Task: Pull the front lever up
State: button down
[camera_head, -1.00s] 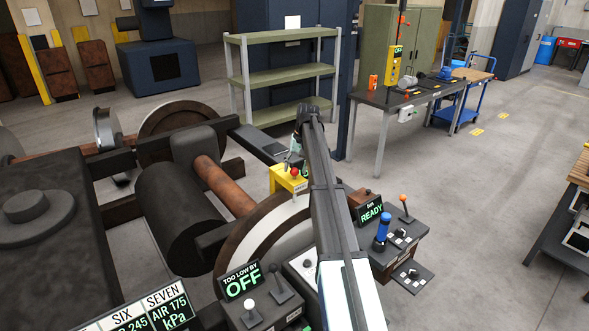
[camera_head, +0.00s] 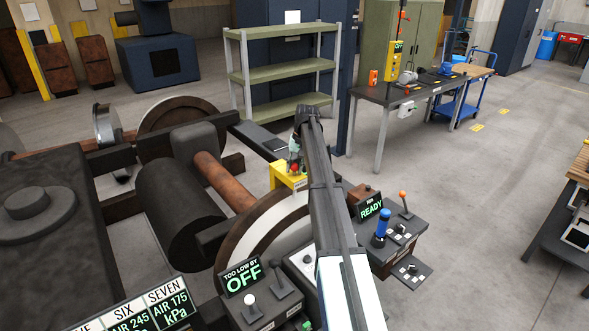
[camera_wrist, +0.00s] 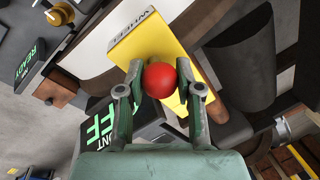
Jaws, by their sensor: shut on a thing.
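A red ball knob (camera_wrist: 159,80) sits on a yellow block (camera_wrist: 150,50) with partly readable lettering. In the wrist view my gripper (camera_wrist: 158,85) has its two green fingers on either side of the knob, shut on it. In the head view the yellow block (camera_head: 291,178) and red knob (camera_head: 295,167) stand beside the large wheel, with my gripper right at the knob. I cannot tell whether this knob is the front lever. The wrist view shows a sign (camera_wrist: 100,122), partly hidden, that seems to end in "ONT". The knob's stem is hidden.
A console with a "TOO LOW BY OFF" display (camera_head: 241,277) and levers is at the lower middle.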

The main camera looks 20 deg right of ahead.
notch_tip(320, 180, up, 4)
jog(key=shift+f, duration=0.15)
jog(key=c, duration=0.7)
grip_release()
jog(key=shift+c, duration=0.2)
notch_tip(320, 180, up, 12)
jog(key=d, duration=0.2)
jog(key=shift+s, duration=0.35)
jog(key=shift+f, duration=0.15)
